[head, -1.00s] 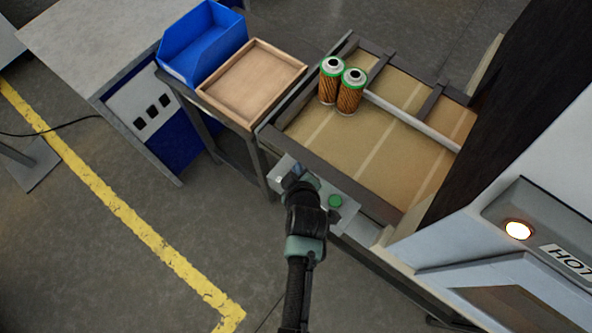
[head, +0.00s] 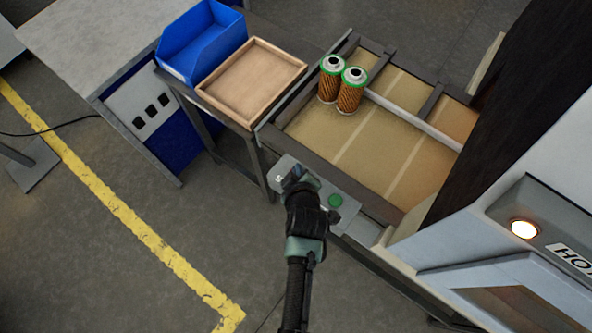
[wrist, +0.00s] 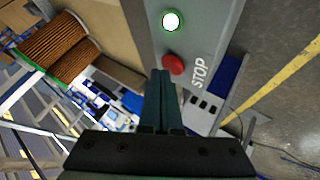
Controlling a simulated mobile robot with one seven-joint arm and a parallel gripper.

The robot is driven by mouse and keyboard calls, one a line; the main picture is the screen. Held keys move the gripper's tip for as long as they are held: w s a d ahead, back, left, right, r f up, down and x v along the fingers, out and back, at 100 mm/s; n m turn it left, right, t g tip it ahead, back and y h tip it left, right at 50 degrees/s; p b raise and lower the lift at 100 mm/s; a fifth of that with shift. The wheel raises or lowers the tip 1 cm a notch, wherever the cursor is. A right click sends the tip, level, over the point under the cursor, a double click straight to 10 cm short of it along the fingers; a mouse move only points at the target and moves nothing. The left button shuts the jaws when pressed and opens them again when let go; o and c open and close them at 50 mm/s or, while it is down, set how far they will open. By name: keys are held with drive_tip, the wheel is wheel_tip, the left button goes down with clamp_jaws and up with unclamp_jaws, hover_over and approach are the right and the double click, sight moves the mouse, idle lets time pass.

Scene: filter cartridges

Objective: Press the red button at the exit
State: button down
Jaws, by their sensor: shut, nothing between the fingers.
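The red button (wrist: 173,65) sits on a grey control box beside the word STOP in the wrist view. My gripper (wrist: 161,73) is shut and empty, its fingertips right at the lower left edge of the red button in that picture. I cannot tell whether they touch it. In the head view my gripper (head: 296,176) is over the left part of the control box (head: 348,213) and hides the red button. A green button (head: 335,200) shows to its right; in the wrist view it (wrist: 171,21) has a bright white centre.
Two orange cartridges with green rims (head: 350,92) stand on the tan conveyor (head: 400,150) near a metal bar. A wooden tray (head: 212,100) and blue bin (head: 205,50) stand to the left. A HOT-labelled machine (head: 530,215) with a lit lamp is at right.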

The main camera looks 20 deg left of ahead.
drive_tip(key=shift+f+b, duration=0.45)
idle(0.6)
drive_tip(key=shift+r, duration=0.1)
drive_tip(key=shift+r+p, duration=0.75)
wheel_tip(320, 180, up, 5)
drive_tip(key=p, duration=0.4)
idle(0.9)
